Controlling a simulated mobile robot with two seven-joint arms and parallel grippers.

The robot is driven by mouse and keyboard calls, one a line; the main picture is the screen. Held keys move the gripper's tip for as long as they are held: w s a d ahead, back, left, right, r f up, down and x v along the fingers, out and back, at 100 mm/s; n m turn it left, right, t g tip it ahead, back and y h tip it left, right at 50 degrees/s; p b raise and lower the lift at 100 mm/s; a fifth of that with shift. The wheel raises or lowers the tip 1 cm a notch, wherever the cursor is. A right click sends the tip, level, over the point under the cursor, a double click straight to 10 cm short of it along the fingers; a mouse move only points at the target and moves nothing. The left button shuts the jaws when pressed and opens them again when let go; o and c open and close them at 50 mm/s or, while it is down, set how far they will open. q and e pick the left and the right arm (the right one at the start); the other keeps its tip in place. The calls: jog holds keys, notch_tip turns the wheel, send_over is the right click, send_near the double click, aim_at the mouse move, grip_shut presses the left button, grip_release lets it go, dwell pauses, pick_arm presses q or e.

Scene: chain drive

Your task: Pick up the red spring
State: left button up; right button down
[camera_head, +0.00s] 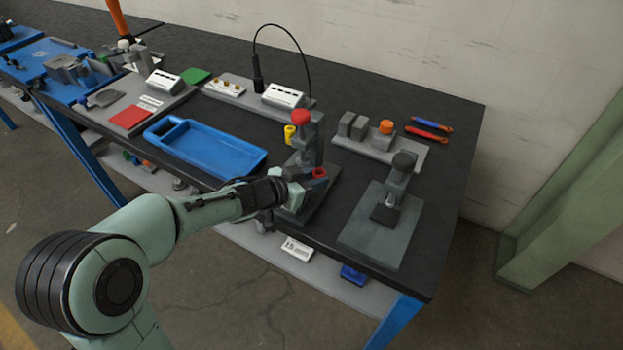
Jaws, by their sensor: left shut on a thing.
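The red spring (319,173) is a small red, ring-topped piece at the front of the grey press with the red knob (301,118). My left gripper (311,176) reaches in from the left at table height. Its dark fingers are shut on the red spring, and they hide part of it. I cannot tell whether the spring touches the press base (318,196) below. My right gripper is out of view.
A second grey press (402,165) is on the right. A grey fixture with an orange part (386,127) and two hand tools (428,134) are behind it.

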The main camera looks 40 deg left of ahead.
pick_arm(q)
jog(key=o, duration=1.1)
jog(key=p+v, duration=0.5)
jog(key=v, duration=0.8)
jog(key=shift+r, duration=0.2)
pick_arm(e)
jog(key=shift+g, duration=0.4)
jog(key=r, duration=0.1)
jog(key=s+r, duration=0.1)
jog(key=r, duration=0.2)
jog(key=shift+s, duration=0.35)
pick_arm(q)
jog(key=shift+s, duration=0.15)
